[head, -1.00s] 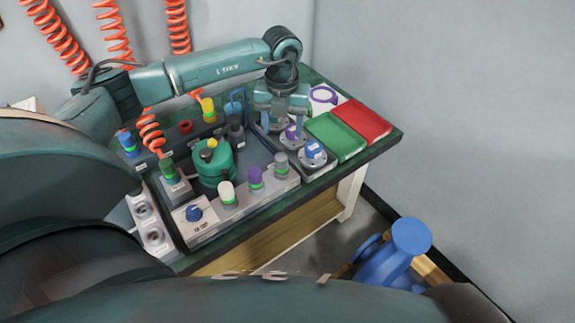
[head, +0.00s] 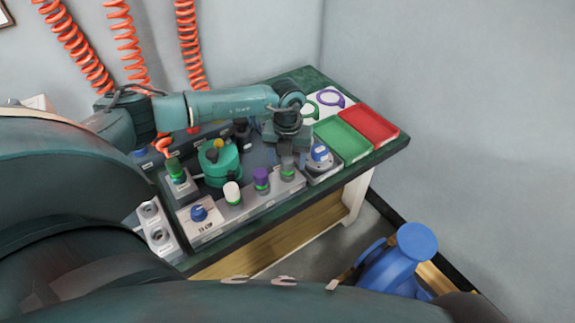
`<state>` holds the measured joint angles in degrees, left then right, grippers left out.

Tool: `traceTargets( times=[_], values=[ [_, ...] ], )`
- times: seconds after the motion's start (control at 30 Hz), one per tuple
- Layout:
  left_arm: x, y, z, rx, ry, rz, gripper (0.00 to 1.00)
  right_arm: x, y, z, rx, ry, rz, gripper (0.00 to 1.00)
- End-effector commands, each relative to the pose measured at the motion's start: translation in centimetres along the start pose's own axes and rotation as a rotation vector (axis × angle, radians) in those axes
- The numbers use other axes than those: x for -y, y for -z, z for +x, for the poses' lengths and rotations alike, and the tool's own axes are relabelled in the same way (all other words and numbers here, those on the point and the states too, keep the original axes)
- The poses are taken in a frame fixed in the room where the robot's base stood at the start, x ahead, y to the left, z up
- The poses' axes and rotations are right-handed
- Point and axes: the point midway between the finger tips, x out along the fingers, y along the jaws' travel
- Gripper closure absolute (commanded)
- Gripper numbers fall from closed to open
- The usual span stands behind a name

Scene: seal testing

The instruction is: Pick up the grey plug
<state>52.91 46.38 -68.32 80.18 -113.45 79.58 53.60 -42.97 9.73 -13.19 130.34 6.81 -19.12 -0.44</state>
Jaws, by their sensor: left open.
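The grey plug (head: 288,166) stands upright with a green ring at the right end of the front row of plugs, in the head view. My left gripper (head: 287,146) is open and points down right over the grey plug. Its fingers hide the plug's top, and I cannot tell whether they touch it. My right gripper is not in view.
A purple plug (head: 261,180) and a white plug (head: 232,193) stand left of the grey one. A blue-topped flanged part (head: 320,158) sits close on the right. Green tray (head: 343,139), red tray (head: 369,122) and a green pot (head: 222,170) are nearby.

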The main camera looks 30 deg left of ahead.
Motion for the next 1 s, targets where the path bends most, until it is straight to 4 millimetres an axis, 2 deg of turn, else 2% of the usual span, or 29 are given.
traceTargets(
  times=[0.07, 0.67, 0.87, 1.0],
  values=[
    [0.0, 0.0, 0.0, 0.0, 0.0, 0.0, 0.44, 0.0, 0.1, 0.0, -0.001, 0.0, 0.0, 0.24],
    [0.0, 0.0, -0.1, 0.0, 0.0, -0.001, 0.93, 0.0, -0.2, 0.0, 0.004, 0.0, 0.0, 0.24],
    [0.0, 0.0, -0.1, 0.0, 0.0, -0.001, 0.93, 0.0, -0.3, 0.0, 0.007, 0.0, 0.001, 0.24],
    [0.0, -0.1, -1.1, 0.002, 0.001, -0.001, 0.93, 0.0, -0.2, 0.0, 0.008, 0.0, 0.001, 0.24]
  ],
)
